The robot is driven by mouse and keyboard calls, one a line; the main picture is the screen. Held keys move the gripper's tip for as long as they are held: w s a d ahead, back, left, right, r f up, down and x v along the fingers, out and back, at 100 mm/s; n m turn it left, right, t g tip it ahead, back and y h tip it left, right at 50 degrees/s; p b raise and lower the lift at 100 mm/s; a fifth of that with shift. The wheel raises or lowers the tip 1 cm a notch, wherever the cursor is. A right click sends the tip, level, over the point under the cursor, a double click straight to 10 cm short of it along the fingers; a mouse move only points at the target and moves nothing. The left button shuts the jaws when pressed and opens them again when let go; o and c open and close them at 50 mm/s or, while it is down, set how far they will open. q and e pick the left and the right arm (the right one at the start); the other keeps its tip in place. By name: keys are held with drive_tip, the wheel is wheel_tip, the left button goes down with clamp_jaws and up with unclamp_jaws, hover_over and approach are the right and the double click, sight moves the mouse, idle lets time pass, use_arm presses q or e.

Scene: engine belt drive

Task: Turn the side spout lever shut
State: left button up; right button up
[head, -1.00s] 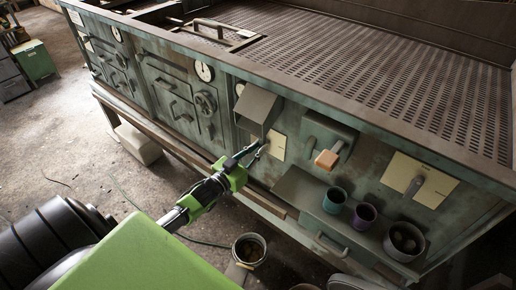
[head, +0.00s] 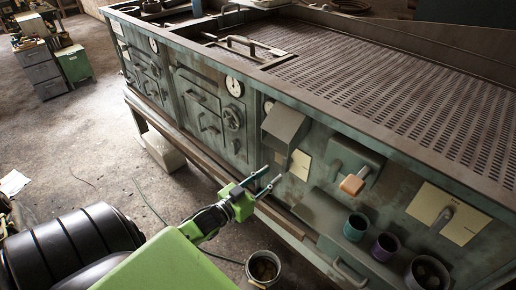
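My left gripper (head: 271,180) is open and empty, its two fingers apart, in front of the machine's front panel. It is below and slightly left of a hooded metal box (head: 285,126), with a visible gap. Under the hood's right side is a pale plate (head: 300,165); a small lever part there is hard to make out. To the right, an orange-tipped lever (head: 352,185) sticks out below a second box. Further right, a grey lever (head: 442,219) sits on a pale yellow plate (head: 466,225). I cannot tell which is the side spout lever. My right gripper is out of view.
A ledge below the levers holds a teal cup (head: 355,227), a purple cup (head: 384,247) and a dark pot (head: 428,273). A bucket (head: 263,267) stands on the floor below my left gripper. The floor at left is mostly clear.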

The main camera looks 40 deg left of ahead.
use_arm(q)
drive_tip(key=s, duration=0.5)
drive_tip(key=shift+s+a, duration=0.2)
drive_tip(key=shift+s, duration=0.2)
drive_tip(key=s+d+f+g+y, duration=0.1)
drive_tip(key=s+f+g, duration=0.45)
drive_tip(key=f, duration=0.95)
drive_tip(key=s+d+f+g+y, duration=0.1)
drive_tip(key=s+d+f+g, duration=0.15)
drive_tip(key=s+f, duration=0.9)
drive_tip(key=s+d+f+g, duration=0.4)
drive_tip(key=s+d+f, duration=0.1)
drive_tip(key=s+f, duration=0.5)
drive_tip(key=s+d+f+m+g, duration=0.1)
drive_tip(key=s+d+f+g, duration=0.4)
drive_tip(key=s+f, duration=0.5)
drive_tip(key=shift+s+d+f+m+h, duration=0.2)
drive_tip(key=shift+s+d+m+h, duration=0.15)
drive_tip(key=shift+s+d, duration=0.6)
